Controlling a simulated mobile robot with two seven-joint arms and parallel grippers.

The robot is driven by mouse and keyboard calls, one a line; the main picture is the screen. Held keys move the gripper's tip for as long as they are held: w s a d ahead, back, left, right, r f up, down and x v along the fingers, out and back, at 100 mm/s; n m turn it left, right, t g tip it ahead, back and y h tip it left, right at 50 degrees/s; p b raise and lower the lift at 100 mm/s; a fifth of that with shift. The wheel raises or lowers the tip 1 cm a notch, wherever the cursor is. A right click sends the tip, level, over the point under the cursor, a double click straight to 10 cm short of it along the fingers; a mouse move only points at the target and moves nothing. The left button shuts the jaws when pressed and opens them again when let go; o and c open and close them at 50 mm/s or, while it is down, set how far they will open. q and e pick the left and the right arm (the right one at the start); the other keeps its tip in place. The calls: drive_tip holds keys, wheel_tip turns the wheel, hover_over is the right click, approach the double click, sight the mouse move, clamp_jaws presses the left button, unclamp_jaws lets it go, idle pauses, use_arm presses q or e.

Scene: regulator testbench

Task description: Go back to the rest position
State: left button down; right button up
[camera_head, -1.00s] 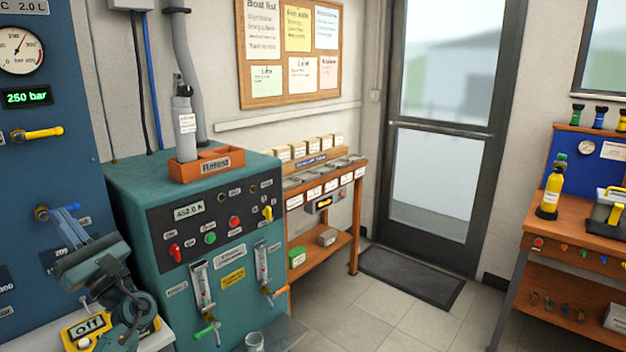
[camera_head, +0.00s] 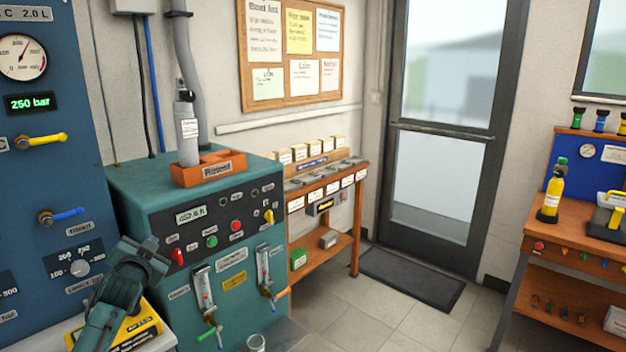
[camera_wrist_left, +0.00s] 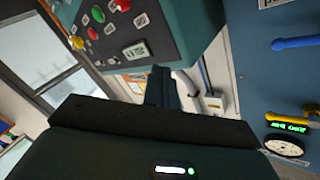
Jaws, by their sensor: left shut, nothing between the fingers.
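My left gripper (camera_head: 148,252) is in front of the teal test console's (camera_head: 240,161) left side, at the lower left of the head view. Its dark forearm comes up from the bottom edge. In the left wrist view its fingers (camera_wrist_left: 165,88) are together with nothing between them, and no object touches them. The console's panel and the blue wall panel show upside down beyond them. My right gripper is in neither view.
The blue wall panel (camera_head: 80,130) with a yellow lever (camera_head: 48,139) and a blue lever (camera_head: 68,215) is close on the left. A yellow case (camera_head: 143,326) lies below my arm.

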use_arm(q)
drive_tip(key=s+d+f+n+g+h, duration=0.1)
drive_tip(key=s+d+f+h, duration=0.1)
drive_tip(key=s+d+f, duration=0.6)
drive_tip(key=s+d+f+g+h, duration=0.1)
drive_tip(key=s+d+f+h, duration=0.2)
drive_tip(key=s+d+f, duration=0.5)
drive_tip(key=s+d+f+g+h, duration=0.1)
drive_tip(key=s+f, duration=0.4)
drive_tip(key=s, duration=0.6)
drive_tip(key=s+d+f+n+g+h, duration=0.1)
drive_tip(key=s+d+f+g, duration=0.2)
drive_tip(key=s, duration=0.9)
drive_tip(key=d+f, duration=0.1)
drive_tip(key=d, duration=0.2)
drive_tip(key=shift+s+d+f, duration=0.15)
drive_tip(key=shift+d+f, duration=0.05)
drive_tip(key=shift+f, duration=0.2)
